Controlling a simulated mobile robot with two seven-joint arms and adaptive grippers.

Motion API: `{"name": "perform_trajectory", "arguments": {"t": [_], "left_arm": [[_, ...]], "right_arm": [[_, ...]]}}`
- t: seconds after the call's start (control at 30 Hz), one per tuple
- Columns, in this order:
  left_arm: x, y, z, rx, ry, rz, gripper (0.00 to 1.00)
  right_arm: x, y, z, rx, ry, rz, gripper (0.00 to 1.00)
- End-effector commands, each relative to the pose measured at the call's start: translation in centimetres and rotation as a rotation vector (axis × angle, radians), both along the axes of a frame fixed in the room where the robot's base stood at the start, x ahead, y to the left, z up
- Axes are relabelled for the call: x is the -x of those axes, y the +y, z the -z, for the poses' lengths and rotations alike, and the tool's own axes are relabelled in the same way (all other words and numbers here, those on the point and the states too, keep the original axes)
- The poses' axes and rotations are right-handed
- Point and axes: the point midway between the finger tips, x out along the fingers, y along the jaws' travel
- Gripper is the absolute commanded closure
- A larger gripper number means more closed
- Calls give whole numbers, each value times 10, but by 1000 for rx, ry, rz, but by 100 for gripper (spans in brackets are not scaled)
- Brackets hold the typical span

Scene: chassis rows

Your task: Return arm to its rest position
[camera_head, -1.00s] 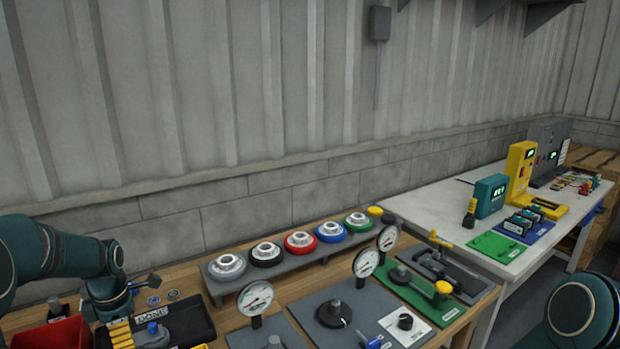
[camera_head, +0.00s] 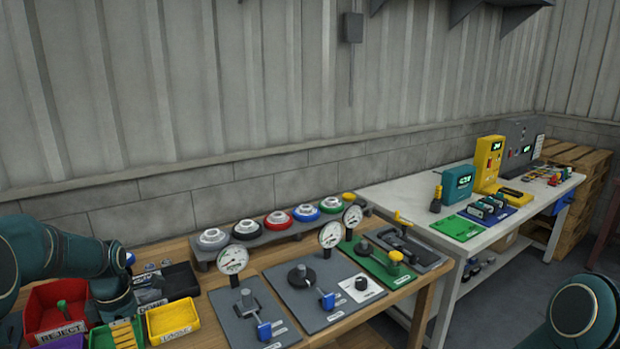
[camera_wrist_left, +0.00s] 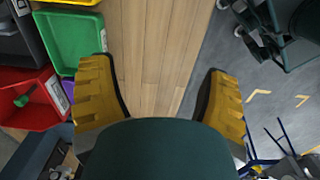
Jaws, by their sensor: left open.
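My left arm comes in from the left in the head view. Its gripper (camera_head: 122,338), with yellow finger pads, is low in the picture by the bins at the bench's left end. In the left wrist view the gripper (camera_wrist_left: 160,95) is open, its two yellow fingers wide apart. Nothing is between them; bare wooden bench top and its edge show below. A rounded dark teal part of my right arm (camera_head: 582,315) shows at the lower right of the head view; its gripper is out of view.
A red reject bin (camera_head: 40,306) and a yellow bin (camera_head: 172,320) flank the left gripper. A green bin (camera_wrist_left: 72,38) lies left of it in the wrist view. Gauges and fixture plates (camera_head: 250,308) fill the bench to the right. Beyond stands a white table (camera_head: 405,190).

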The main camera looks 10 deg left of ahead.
Motion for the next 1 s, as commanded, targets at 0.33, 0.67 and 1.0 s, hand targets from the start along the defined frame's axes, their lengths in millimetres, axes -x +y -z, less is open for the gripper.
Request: {"name": "perform_trajectory", "arguments": {"t": [0.33,0.67,1.0], "left_arm": [[-6,-150,131,100,-117,814,23],[72,-303,215,119,-318,1650,23],[131,-359,229,62,-433,2068,23]], "right_arm": [[0,0,0,-1,0,-1,53],[0,0,0,0,0,0,53],[0,0,0,0,0,0,53]]}}
